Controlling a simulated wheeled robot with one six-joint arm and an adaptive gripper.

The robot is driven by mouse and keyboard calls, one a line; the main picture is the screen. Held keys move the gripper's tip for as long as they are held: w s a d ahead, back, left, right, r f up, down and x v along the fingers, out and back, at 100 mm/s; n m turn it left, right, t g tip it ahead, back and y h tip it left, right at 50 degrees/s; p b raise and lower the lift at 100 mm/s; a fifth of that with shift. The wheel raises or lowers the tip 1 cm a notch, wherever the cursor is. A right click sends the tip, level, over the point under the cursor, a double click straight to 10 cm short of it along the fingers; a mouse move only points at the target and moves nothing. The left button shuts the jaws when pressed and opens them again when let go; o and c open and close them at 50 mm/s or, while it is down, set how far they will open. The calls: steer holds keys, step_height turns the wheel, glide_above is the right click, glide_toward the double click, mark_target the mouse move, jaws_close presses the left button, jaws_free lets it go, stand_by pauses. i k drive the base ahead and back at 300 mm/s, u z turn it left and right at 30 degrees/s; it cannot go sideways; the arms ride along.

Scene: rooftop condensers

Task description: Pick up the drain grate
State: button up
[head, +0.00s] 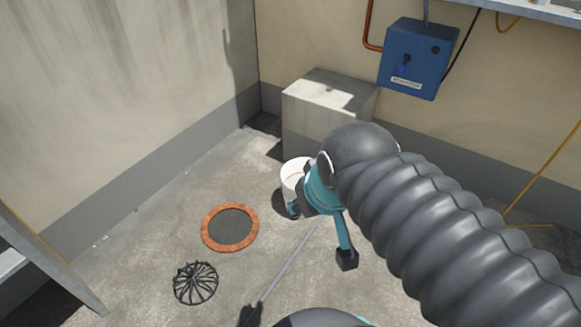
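The drain grate (195,283) is a black, domed grate with curved ribs. It lies on the concrete floor at the lower left of the head view. Just above and right of it is an orange-brown ring (207,241) around a dark round area on the floor. My gripper (320,236), teal with dark tips, is to the right of the grate and well apart from it. Its two fingers look spread, with nothing visible between them. Part of the gripper is hidden by my arm.
A white bucket (290,171) stands behind my gripper, partly hidden. A thin grey pole (285,266) crosses the floor right of the grate. A concrete block (320,95) stands at the back, below a blue box (418,58) on the wall. A grey metal beam (52,258) is at far left.

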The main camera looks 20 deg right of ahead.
mark_target(190, 271)
steer(key=k, duration=1.3)
steer(key=u, duration=0.35)
steer(key=i, duration=0.8)
steer(key=z, duration=0.35)
